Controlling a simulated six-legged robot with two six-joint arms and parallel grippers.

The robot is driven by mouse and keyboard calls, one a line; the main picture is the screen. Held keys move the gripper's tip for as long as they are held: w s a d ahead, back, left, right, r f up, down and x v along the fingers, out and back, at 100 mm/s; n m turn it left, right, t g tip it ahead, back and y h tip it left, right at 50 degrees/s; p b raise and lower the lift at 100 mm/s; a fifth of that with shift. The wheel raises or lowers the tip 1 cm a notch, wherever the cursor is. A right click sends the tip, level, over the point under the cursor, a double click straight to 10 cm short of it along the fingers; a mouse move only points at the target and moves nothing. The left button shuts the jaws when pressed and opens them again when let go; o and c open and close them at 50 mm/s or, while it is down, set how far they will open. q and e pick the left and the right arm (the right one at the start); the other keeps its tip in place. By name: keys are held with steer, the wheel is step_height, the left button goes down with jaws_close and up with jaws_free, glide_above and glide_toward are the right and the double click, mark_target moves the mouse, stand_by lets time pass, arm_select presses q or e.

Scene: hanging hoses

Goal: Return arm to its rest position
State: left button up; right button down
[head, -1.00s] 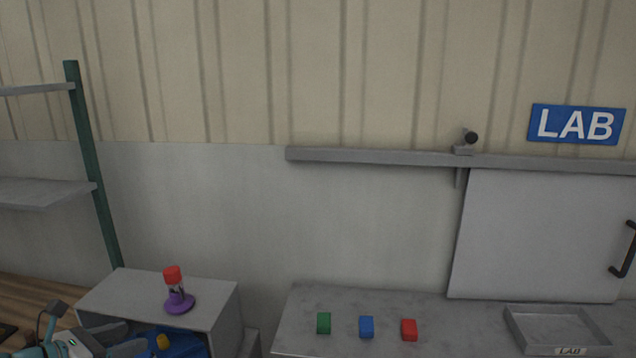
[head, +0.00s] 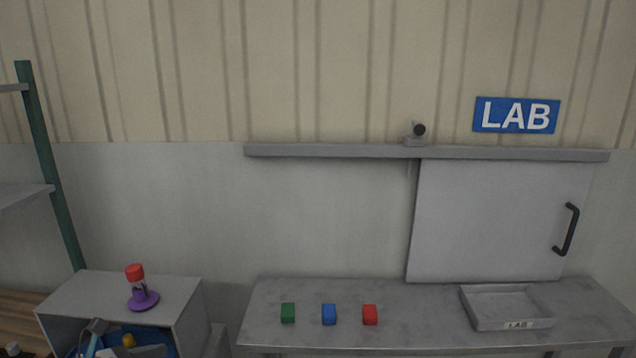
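Neither of my grippers can be made out in the head view. A small dark shape with a pale top (head: 13,348) shows at the bottom left edge, and I cannot tell what it is. Grey and blue pieces show in the opening of the grey box (head: 175,290) at the lower left, too cut off to identify. A red-capped item on a purple round base (head: 142,298) stands upright on top of that box.
A grey table (head: 420,335) holds a green block (head: 288,313), a blue block (head: 329,314), a red block (head: 370,315) and an empty tray labelled LAB (head: 477,316). Behind are a sliding door panel (head: 490,220) and a LAB sign (head: 516,115). A green-post shelf (head: 48,165) stands left.

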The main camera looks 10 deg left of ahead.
arm_select(q)
steer(key=s+d+f+m+g+h, duration=0.1)
steer(key=s+d+f+m+g, duration=0.35)
steer(key=d+f, duration=0.5)
steer(key=s+d+f+m+g+h, duration=0.1)
steer(key=s+d+f+m+g, duration=0.3)
steer(key=d+f, duration=0.55)
steer(key=s+d+f+m+g+y, duration=0.1)
steer(key=s+f+m, duration=0.4)
steer(key=m, duration=0.5)
steer(key=s+d+f+m+g+y, duration=0.1)
steer(key=s+d+f+m+y, duration=0.3)
steer(key=s+m, duration=0.4)
steer(key=shift+d+f+m+y, duration=0.3)
steer(key=shift+d+f+m, duration=0.2)
steer(key=shift+f+m, duration=0.55)
